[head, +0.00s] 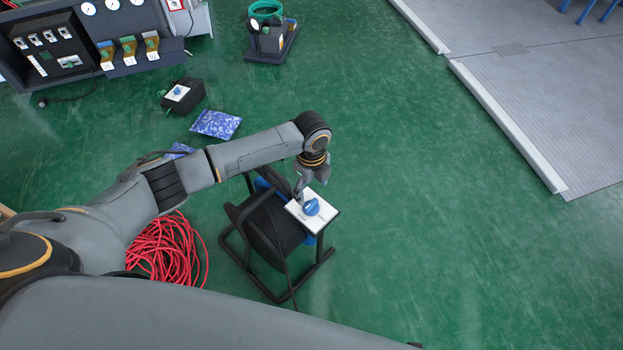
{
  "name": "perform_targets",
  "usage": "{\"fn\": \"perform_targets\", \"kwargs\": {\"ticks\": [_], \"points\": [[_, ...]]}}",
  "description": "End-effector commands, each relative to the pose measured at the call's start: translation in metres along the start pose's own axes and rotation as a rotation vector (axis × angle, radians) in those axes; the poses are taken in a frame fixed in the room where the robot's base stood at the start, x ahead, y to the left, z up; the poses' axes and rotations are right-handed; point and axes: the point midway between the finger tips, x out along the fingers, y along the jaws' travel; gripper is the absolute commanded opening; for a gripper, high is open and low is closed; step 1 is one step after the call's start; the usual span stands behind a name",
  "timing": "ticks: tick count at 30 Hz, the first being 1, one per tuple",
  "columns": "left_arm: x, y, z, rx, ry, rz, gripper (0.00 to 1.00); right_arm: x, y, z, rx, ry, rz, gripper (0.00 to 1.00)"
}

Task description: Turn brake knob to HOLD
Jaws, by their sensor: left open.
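The blue brake knob (311,207) sits on a small white plate (328,211) at the top right of a black reel on a black tube frame (243,258). Lettering on the plate is too small to read. My left gripper (301,194) points down at the plate's upper left edge, just left of the knob. It is open and nothing shows between its fingers. I cannot tell whether a finger touches the plate or knob. My right gripper is not in view.
A red cable coil (168,250) lies left of the reel. A panel bench (75,50) stands back left. Green floor is clear to the right, up to a grey ramp (545,110).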

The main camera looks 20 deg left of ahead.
Motion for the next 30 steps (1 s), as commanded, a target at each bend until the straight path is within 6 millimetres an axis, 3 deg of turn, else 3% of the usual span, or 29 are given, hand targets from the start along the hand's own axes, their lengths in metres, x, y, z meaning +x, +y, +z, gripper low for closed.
{"fn": "perform_targets", "kwargs": {"ticks": [3,9,27,30], "points": [[-0.022,0.000,0.000,0.002,-0.002,-0.002,0.70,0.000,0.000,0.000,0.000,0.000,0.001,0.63],[-0.041,0.000,0.000,0.000,-0.001,0.000,0.70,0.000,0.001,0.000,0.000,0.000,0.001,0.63],[-0.043,0.001,-0.001,0.000,0.000,0.001,0.70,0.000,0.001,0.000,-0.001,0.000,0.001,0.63],[-0.039,0.004,-0.013,-0.014,0.016,-0.006,0.70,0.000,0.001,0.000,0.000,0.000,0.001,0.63]]}}
